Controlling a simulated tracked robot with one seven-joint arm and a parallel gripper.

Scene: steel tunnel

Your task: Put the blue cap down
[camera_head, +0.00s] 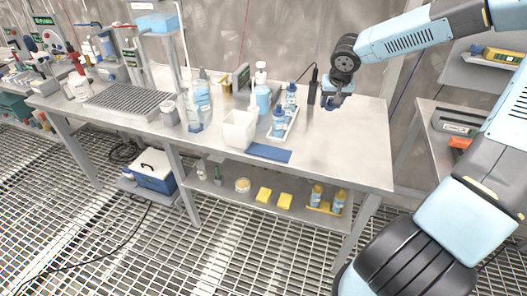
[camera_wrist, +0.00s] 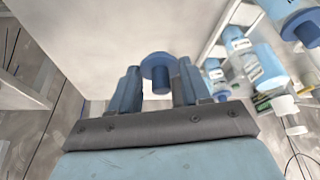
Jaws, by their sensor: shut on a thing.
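The blue cap (camera_wrist: 158,68) shows in the wrist view as a round, dark blue disc with a narrower stem, between the two blue fingertips. My gripper (camera_wrist: 160,84) is shut on it. In the head view my gripper (camera_head: 333,100) hangs over the right part of the steel bench (camera_head: 362,150), beyond the bottles. There the cap is too small to tell clearly from the fingers. In the wrist view pale bench top lies behind the cap, and they look apart.
A white tray (camera_head: 292,128) with blue-labelled bottles (camera_head: 279,122) stands left of my gripper. A white bin (camera_head: 239,130) and a blue mat (camera_head: 268,153) are further left. A dark upright tool (camera_head: 312,88) stands close by. The bench's right front is clear.

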